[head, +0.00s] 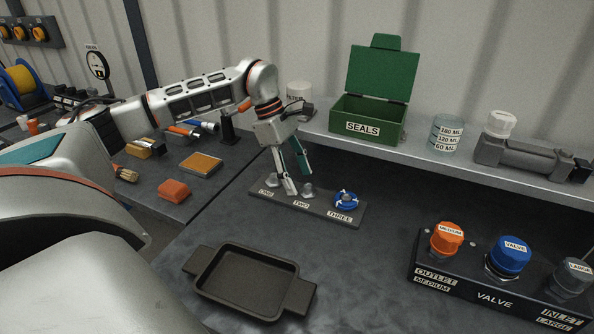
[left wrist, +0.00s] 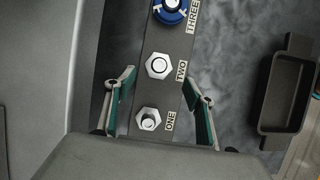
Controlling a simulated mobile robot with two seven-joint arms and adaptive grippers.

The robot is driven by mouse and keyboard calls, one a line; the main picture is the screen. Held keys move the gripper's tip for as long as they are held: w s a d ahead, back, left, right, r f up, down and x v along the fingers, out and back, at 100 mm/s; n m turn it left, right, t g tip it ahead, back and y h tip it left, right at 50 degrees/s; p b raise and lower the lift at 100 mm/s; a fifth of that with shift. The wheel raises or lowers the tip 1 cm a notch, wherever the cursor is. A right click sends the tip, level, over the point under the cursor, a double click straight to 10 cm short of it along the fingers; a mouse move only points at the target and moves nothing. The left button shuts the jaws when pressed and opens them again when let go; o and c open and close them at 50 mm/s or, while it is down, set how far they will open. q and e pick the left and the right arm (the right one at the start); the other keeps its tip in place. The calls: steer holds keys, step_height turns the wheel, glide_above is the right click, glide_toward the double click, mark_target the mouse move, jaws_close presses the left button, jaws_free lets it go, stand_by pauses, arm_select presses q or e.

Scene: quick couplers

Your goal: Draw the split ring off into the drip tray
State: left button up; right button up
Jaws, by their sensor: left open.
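A dark rack (head: 300,204) carries posts labelled ONE, TWO and THREE. A blue ring-like piece (head: 346,201) sits on post THREE; I cannot tell whether it is split. It is partly cut off at the top of the left wrist view (left wrist: 170,9). Posts ONE (left wrist: 148,120) and TWO (left wrist: 159,66) are bare metal with hex bases. My left gripper (head: 298,182) is open and empty above the rack, its fingers on either side of the rack near post TWO in the left wrist view (left wrist: 161,77). The dark drip tray (head: 205,259) is empty in front of the rack. My right gripper is not in view.
A valve block (head: 495,290) with orange, blue and grey caps stands at the right. A green SEALS box (head: 368,118) and a glass beaker (head: 447,133) stand on the shelf behind. The bench between rack and valve block is clear.

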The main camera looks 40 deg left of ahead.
mark_target(341, 198)
arm_select(q)
steer(key=w+d, duration=0.1)
steer(key=d, duration=0.6)
steer(key=w+d, duration=0.1)
steer(key=d, duration=0.2)
steer(key=shift+w+d, duration=0.3)
steer(key=shift+w, duration=0.05)
steer(key=shift+f, duration=0.6)
steer(key=shift+d, duration=0.1)
steer(key=c, duration=1.1)
